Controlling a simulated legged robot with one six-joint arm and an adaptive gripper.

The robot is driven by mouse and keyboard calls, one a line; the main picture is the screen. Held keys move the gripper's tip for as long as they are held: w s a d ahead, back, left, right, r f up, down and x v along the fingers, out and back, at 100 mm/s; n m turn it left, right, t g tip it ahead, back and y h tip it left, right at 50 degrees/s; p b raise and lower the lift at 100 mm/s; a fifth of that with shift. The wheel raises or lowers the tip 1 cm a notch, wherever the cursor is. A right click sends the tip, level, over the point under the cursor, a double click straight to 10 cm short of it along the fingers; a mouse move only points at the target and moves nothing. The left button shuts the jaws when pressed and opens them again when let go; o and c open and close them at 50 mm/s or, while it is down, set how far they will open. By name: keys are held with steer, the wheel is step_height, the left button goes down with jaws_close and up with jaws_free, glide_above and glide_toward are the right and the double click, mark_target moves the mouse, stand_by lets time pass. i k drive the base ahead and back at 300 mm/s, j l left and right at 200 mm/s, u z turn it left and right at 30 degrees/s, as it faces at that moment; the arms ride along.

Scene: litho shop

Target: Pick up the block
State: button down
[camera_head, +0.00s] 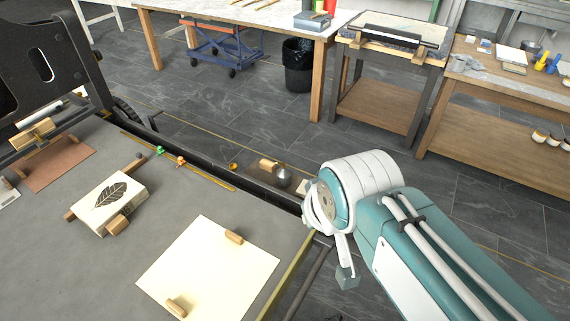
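The block (105,197) is a pale, thick, square piece with a dark leaf pattern on its top face. It lies flat on the grey bed of the press (165,270), left of the middle. Small wooden pieces sit at its edges, one at its front right corner (118,225). My teal and white arm comes in from the lower right and bends near the bed's right edge, well to the right of the block. I cannot make out my gripper's fingers in this view. Nothing of mine touches the block.
A cream sheet (208,265) with two wooden pieces lies right of the block. A brown sheet (58,163) lies to the left. Small green and orange clips (180,160) sit behind the block on a yellow strip. A black press frame (45,65) rises at the far left.

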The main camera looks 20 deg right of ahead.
mark_target(269, 166)
steer(key=z, duration=0.65)
steer(key=l+z, duration=0.3)
steer(key=i+l+z, duration=0.1)
steer(key=l+z, duration=0.2)
steer(key=i+l+z, duration=0.15)
steer(key=l+z, duration=0.15)
steer(key=i+l+z, duration=0.1)
steer(key=i+l, duration=0.65)
steer(key=i, duration=0.15)
steer(key=i+j+u, duration=0.1)
steer(key=i+u, duration=0.2)
steer(key=u, duration=0.2)
steer(key=i+u, duration=0.3)
steer(key=u, duration=0.2)
steer(key=i+l+u, duration=0.1)
steer(key=i+u, duration=0.2)
steer(key=u, duration=0.15)
steer(key=i+j+u, duration=0.1)
steer(key=u, duration=0.3)
steer(key=i+u, duration=0.25)
steer(key=u, duration=0.15)
steer(key=i+u, duration=0.15)
steer(key=u, duration=0.25)
steer(key=i+u, duration=0.2)
steer(key=u, duration=0.2)
steer(key=i+u, duration=0.55)
steer(key=k+l, duration=0.05)
steer(key=k, duration=0.05)
